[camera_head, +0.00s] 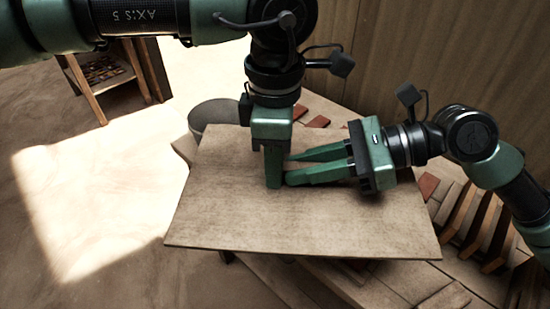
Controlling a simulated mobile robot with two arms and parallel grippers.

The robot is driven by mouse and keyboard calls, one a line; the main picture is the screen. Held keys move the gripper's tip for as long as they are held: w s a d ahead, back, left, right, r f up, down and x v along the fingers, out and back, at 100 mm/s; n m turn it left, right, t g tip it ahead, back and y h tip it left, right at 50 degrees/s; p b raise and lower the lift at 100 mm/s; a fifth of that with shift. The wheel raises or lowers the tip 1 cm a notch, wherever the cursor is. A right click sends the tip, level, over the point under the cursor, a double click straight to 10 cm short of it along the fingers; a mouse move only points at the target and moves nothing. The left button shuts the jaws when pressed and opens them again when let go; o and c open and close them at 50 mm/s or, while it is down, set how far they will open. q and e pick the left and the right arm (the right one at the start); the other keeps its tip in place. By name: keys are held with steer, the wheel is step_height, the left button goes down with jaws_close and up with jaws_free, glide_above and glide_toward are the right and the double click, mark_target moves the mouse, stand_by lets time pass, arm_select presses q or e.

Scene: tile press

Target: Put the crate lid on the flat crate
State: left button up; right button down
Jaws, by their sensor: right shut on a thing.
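The crate lid (330,228) is a flat, light brown wooden board in the middle of the view, above a wooden work surface. My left gripper (273,186) comes down from above over the middle of the lid, its fingers seen edge-on, so their gap is hidden. My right gripper (287,167) reaches in from the right, low over the lid, with its fingertips beside the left gripper's finger. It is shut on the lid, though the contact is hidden. I cannot make out the flat crate; the lid covers much of what lies beneath.
A round grey thing (213,112) stands behind the lid's left corner. Reddish tiles (428,186) and a dark-slatted wooden rack (484,228) are on the right. A wooden stand (88,92) is at the back left. The floor on the left is clear.

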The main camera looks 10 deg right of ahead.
steer(key=shift+a+r, duration=0.1)
steer(key=shift+r, duration=0.2)
steer(key=shift+s+r, duration=0.1)
stand_by(1.0)
steer(key=c, duration=1.6)
jaws_free()
steer(key=shift+c, duration=0.2)
steer(key=o, duration=0.4)
steer(key=shift+o, duration=0.2)
steer(key=shift+f, duration=0.2)
